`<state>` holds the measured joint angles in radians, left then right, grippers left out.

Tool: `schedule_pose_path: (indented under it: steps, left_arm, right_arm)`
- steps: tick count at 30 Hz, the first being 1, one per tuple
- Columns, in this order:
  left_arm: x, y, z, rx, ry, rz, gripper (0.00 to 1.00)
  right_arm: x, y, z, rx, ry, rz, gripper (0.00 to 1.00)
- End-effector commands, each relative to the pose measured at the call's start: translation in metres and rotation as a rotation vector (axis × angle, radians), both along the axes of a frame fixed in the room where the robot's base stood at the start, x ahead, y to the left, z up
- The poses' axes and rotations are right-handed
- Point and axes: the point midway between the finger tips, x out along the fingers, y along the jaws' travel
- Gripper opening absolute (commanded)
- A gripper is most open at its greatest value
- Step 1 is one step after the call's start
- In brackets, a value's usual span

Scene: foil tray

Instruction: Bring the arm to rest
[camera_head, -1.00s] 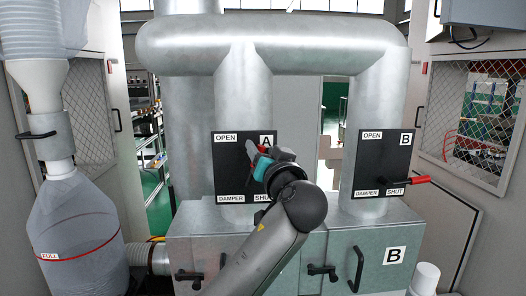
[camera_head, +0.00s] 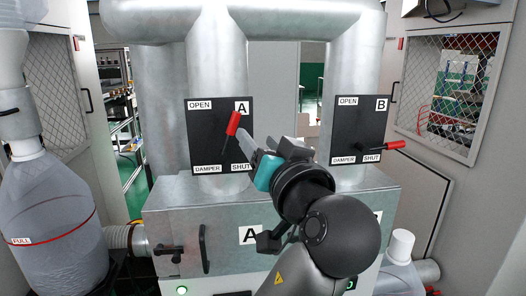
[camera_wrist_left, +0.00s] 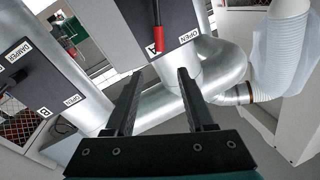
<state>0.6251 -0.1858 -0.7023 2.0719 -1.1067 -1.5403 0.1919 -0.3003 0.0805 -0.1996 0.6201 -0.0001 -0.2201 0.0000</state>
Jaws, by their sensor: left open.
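My left gripper (camera_head: 264,150) is open and empty, in front of and just below right of damper panel A (camera_head: 205,140). In the left wrist view its two fingers (camera_wrist_left: 160,76) stand apart with nothing between them. The red-gripped handle of damper A (camera_head: 233,123) points up and slightly right, apart from the fingers; its red grip (camera_wrist_left: 158,40) shows beyond the fingertips in the wrist view. The red-gripped handle of damper B (camera_head: 386,146) points right, beside the SHUT label on panel B (camera_head: 347,125). My right gripper is not in view.
A grey metal housing (camera_head: 165,215) with a black handle (camera_head: 204,248) stands below the panels. A large bag marked FULL (camera_head: 50,225) hangs at the left. A mesh-fronted cabinet (camera_head: 436,95) stands at the right. A white capped cylinder (camera_head: 402,245) is at lower right.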

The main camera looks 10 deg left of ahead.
Motion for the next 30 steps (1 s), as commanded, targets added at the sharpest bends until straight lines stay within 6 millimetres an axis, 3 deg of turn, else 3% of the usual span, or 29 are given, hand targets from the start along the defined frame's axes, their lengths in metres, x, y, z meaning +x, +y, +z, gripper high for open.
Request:
schedule_pose_path:
  steps: [7,14,17,20,23,27,30]
  left_arm:
    - [-0.011,-0.005,-0.001,0.000,0.000,0.000,0.54]
    - [-0.011,-0.005,-0.001,0.001,0.000,0.000,0.54]
    - [-0.004,-0.007,-0.012,0.018,0.025,-0.006,0.54]
    - [0.015,-0.013,-0.048,0.070,0.098,-0.034,0.54]
    - [0.041,-0.021,-0.110,0.137,0.218,-0.088,0.54]
    - [0.066,-0.028,-0.216,0.202,0.400,-0.182,0.54]
    - [0.071,-0.028,-0.293,0.219,0.524,-0.249,0.54]
  right_arm:
    - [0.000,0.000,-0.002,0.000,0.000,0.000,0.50]
    - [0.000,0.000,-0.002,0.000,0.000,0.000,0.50]
    - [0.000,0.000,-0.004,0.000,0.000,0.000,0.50]
    - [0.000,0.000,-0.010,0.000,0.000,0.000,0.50]
    - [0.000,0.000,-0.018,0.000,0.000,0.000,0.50]
    - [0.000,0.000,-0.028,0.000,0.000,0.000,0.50]
    - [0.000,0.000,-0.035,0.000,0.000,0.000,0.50]
